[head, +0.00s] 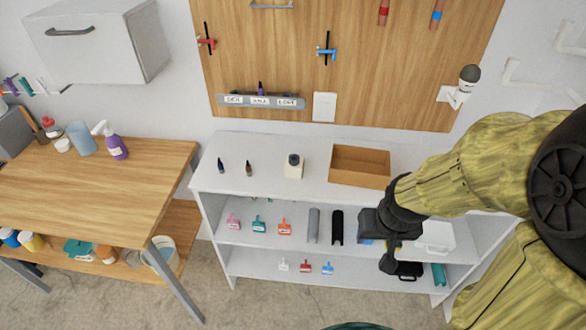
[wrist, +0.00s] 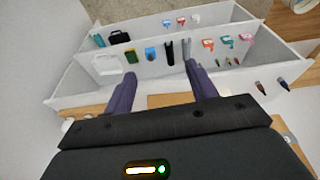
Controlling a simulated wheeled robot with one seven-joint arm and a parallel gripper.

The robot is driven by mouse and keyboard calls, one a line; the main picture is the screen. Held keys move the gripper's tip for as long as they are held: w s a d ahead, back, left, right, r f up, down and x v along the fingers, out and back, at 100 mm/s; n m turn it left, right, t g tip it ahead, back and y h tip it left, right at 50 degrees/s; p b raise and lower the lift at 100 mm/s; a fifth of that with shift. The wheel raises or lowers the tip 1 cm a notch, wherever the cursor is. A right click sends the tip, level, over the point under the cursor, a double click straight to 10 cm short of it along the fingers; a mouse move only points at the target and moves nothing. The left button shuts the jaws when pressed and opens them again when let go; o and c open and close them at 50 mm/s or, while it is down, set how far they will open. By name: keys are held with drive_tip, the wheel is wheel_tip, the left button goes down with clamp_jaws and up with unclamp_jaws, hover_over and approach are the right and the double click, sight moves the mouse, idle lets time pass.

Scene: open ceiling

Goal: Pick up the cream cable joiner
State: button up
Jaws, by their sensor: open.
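A small cream piece (head: 283,264), which looks like the cable joiner, stands on the lower shelf at the left end of a row with a red piece (head: 305,265) and a blue piece (head: 327,268). It also shows small in the wrist view (wrist: 195,18), at the far side. My gripper (wrist: 160,76) is open, with two purple fingers apart and nothing between them. In the head view my dark hand (head: 388,225) is in front of the right part of the shelf unit, well to the right of the cream piece.
The white shelf unit's middle shelf holds pink (head: 233,220), teal (head: 259,225) and orange (head: 284,227) pieces, plus grey (head: 313,226) and black (head: 337,227) channels. Its top holds a wooden tray (head: 359,181) and small bottles. A wooden table (head: 95,190) stands left.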

drive_tip(key=w+a+f+n+t+y+b, duration=0.1)
drive_tip(key=w+a+f+t+y+b, duration=0.1)
drive_tip(key=w+a+f+t+b, duration=0.5)
drive_tip(key=w+a+f+n+t+y+b, duration=0.2)
drive_tip(key=w+a+f+t+b, duration=0.5)
drive_tip(key=w+b, duration=0.4)
drive_tip(key=shift+w+a+y, duration=0.2)
drive_tip(key=shift+w+y, duration=0.2)
drive_tip(key=shift+y, duration=0.2)
drive_tip(key=p, duration=0.3)
approach(296, 162)
drive_tip(key=x, duration=0.3)
drive_tip(key=shift+w, duration=0.3)
drive_tip(key=shift+w+a, duration=0.1)
drive_tip(key=shift+w, duration=0.2)
